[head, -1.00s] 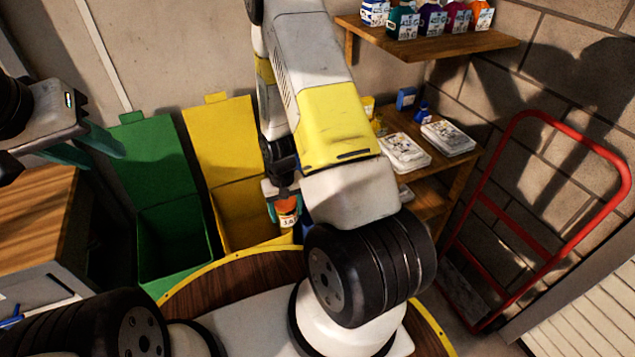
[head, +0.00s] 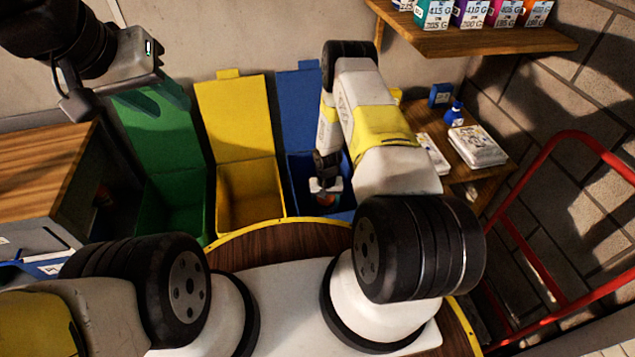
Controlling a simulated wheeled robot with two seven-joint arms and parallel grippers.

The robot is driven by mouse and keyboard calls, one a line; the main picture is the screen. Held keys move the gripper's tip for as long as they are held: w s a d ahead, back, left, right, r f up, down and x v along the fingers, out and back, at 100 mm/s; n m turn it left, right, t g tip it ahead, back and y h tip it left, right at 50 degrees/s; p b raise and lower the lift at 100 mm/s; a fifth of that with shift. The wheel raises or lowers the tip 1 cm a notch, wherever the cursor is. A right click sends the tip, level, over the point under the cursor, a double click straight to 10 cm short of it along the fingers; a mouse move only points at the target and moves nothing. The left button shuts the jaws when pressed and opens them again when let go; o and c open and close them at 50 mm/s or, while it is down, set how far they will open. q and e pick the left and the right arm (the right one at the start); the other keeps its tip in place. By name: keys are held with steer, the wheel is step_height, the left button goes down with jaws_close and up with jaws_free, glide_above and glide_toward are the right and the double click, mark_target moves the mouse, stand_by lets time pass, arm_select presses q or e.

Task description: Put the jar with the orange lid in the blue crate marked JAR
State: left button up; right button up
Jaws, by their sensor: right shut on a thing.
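The jar with the orange lid (head: 327,200) is in my right gripper (head: 326,190), which is shut on it. Only a little of the jar shows below the gripper. The blue crate (head: 298,172) stands at the back with its blue lid raised against the wall. The gripper and jar appear over or inside its opening; the exact height is hard to tell. No JAR mark is readable on the crate.
A yellow crate (head: 245,195) and a green crate (head: 178,205) stand left of the blue one, lids up. A red hand truck (head: 545,150) stands further right.

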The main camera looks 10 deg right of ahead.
steer(key=shift+f, duration=2.65)
steer(key=shift+f, duration=0.3)
steer(key=o, duration=1.5)
step_height(320, 180, up, 12)
steer(key=shift+r, duration=0.1)
steer(key=w+r+t, duration=0.1)
steer(key=w+r, duration=0.1)
steer(key=r, duration=0.7)
steer(key=w+r, duration=0.2)
steer(key=r, duration=0.7)
step_height(320, 180, up, 20)
steer(key=t, duration=0.2)
glide_above(325, 213)
steer(key=w, duration=0.3)
steer(key=s+r+n+t+y, duration=0.1)
steer(key=s+r+t, duration=0.1)
steer(key=s+r, duration=1.05)
steer(key=shift+n+t+y, duration=0.5)
steer(key=shift+t+y, duration=0.1)
steer(key=s+r, duration=0.2)
steer(key=s, duration=0.1)
steer(key=s+a+r, duration=0.1)
steer(key=s+r, duration=0.1)
steer(key=s, duration=0.2)
steer(key=s+r, duration=0.2)
steer(key=s, duration=0.2)
steer(key=shift+s+a+r, duration=0.2)
steer(key=shift+s+r, duration=0.05)
